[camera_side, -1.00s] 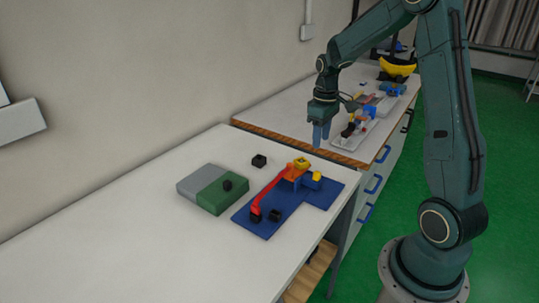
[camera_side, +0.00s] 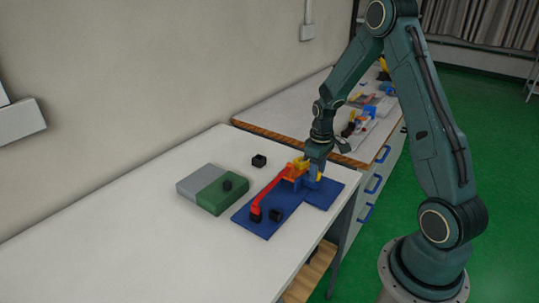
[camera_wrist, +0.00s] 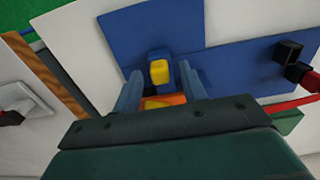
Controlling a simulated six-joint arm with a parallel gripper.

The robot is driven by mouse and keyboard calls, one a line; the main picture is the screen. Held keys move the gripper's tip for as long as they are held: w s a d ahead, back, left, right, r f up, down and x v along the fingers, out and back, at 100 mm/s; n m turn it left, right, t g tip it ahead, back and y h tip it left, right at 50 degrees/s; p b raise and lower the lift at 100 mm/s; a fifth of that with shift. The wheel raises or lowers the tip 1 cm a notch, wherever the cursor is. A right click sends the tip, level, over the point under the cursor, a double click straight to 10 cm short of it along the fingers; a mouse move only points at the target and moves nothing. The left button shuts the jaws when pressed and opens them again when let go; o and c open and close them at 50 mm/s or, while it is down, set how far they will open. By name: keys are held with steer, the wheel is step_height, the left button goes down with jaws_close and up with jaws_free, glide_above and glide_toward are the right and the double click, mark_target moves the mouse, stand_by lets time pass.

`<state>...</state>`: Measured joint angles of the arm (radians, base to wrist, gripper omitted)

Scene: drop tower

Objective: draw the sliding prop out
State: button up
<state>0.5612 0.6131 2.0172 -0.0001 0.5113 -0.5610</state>
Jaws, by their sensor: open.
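A small blue block with a yellow knob (camera_wrist: 160,72), which looks like the sliding prop, sits beside the orange tower (camera_wrist: 165,100) on the blue baseplate (camera_wrist: 150,24). In the side view, a little of the yellow knob (camera_side: 319,177) shows below my gripper (camera_side: 316,168), which hides most of the blue block. In the wrist view, my gripper's fingers (camera_wrist: 160,80) are apart, one on each side of the knob and the tower's end. I cannot tell whether they touch anything. A red chute (camera_side: 272,188) slopes down from the tower to the left.
A black open box (camera_side: 276,214) sits on the baseplate near the chute's low end. A green block (camera_side: 222,200) with a black peg and a grey block (camera_side: 197,182) lie to the left. A black cube (camera_side: 259,160) stands behind. The near left bench is clear.

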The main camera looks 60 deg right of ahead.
steer(key=shift+f, duration=0.15)
jaws_close()
steer(key=shift+s, duration=2.75)
steer(key=shift+c, duration=1.2)
jaws_free()
steer(key=shift+s, duration=0.1)
steer(key=shift+o, duration=1.2)
steer(key=shift+r, duration=0.2)
